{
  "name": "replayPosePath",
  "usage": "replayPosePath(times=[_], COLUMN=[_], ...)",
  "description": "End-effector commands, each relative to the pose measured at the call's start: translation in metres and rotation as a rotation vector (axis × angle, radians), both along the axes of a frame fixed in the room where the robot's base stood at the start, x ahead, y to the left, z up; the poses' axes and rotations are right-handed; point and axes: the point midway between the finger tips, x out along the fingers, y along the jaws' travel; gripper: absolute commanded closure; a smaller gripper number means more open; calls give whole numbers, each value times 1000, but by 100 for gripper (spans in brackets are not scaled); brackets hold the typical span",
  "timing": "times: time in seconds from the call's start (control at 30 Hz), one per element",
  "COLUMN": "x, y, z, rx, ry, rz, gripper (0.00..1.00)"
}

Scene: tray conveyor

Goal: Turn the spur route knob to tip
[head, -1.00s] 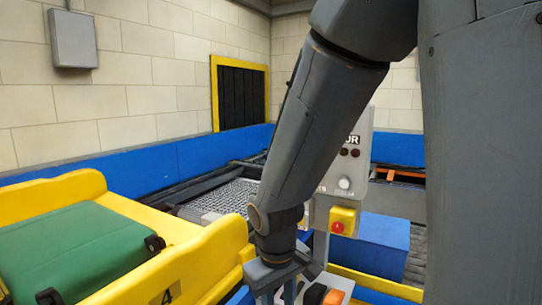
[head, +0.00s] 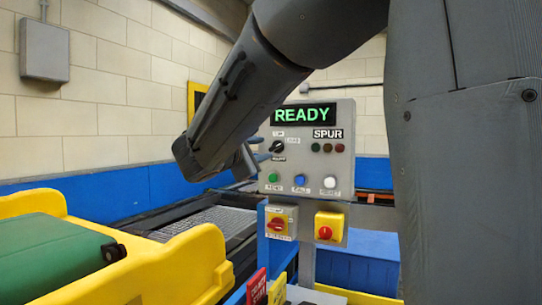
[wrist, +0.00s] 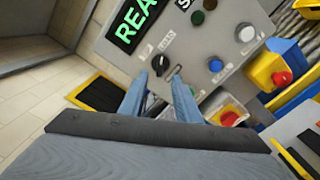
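The grey control panel (head: 308,170) stands ahead with a lit green READY display and a SPUR label. A black knob (head: 278,147) sits below the display at the left, with small labels around it too blurred to read surely. The knob also shows in the wrist view (wrist: 160,64), beyond my fingertips; I cannot tell its pointer direction surely. My gripper (head: 256,158) is just left of the knob in the head view. In the wrist view its two blue-grey fingers (wrist: 160,90) are spread apart with nothing between them.
Green (head: 272,177), blue (head: 299,180) and white (head: 329,182) buttons line the panel below the knob. A red-handled switch (head: 278,224) and a red stop button (head: 324,232) sit lower.

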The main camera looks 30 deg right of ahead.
Motion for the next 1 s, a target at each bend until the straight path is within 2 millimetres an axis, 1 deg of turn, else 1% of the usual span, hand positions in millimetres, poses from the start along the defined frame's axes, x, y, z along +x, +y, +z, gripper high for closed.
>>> replayPosePath(times=[0.33,0.5,0.63,0.87,0.9,0.97,1.0], x=[29,41,45,45,45,45,45], y=[-40,-54,-58,-59,-59,-59,-59], z=[1,0,0,-1,-1,-1,-1], rx=[-1,-1,-1,0,0,0,0], ry=[2,3,2,2,2,2,2], rz=[-4,-2,-1,0,0,0,0], gripper=[70,70,70,70,74,84,91])
